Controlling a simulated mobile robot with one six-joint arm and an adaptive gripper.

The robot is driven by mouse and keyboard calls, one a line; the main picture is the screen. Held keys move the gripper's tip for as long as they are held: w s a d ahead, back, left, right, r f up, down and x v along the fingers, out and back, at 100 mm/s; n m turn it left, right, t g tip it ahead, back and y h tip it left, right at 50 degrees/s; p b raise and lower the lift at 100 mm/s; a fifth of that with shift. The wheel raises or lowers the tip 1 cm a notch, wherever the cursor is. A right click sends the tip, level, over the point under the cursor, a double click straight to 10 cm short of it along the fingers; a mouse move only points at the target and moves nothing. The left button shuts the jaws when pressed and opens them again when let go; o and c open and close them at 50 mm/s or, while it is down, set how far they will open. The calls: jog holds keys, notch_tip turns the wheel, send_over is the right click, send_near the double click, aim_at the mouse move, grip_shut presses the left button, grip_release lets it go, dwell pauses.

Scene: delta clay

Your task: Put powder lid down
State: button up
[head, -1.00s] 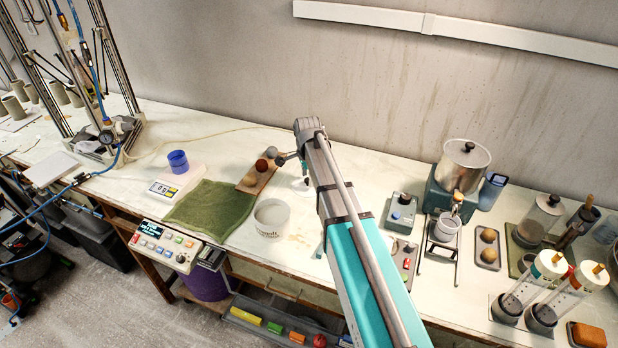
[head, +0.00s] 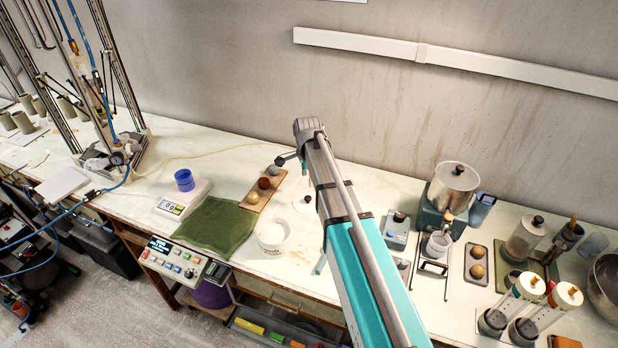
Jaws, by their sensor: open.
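A pale round lid with a small dark knob (head: 303,205) lies on the white bench, close to the left edge of my arm. The white powder tub (head: 271,234) stands in front and to the left of the lid. Its open top shows pale contents. My gripper (head: 286,159) is mostly hidden behind the arm's end. Only a dark part sticks out to the left, above the bench beyond the lid. It is open and apart from the lid, and I see nothing held in it.
A wooden board with several balls (head: 254,200) lies left of the lid. A green cloth (head: 210,226) and a scale with a blue cup (head: 172,208) are further left. Devices and a metal pot (head: 453,187) crowd the right. Some bench around the tub is bare.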

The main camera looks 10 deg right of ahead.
jog(key=shift+r+p, duration=0.85)
jog(key=shift+r, duration=0.35)
jog(key=shift+s, duration=0.1)
jog(key=s+n, duration=1.5)
jog(key=s, duration=0.7)
jog(key=shift+d+n, duration=0.25)
jog(key=shift+n, duration=0.15)
jog(key=shift+w, duration=0.1)
jog(key=shift+f+b, duration=0.85)
jog(key=shift+f, duration=0.05)
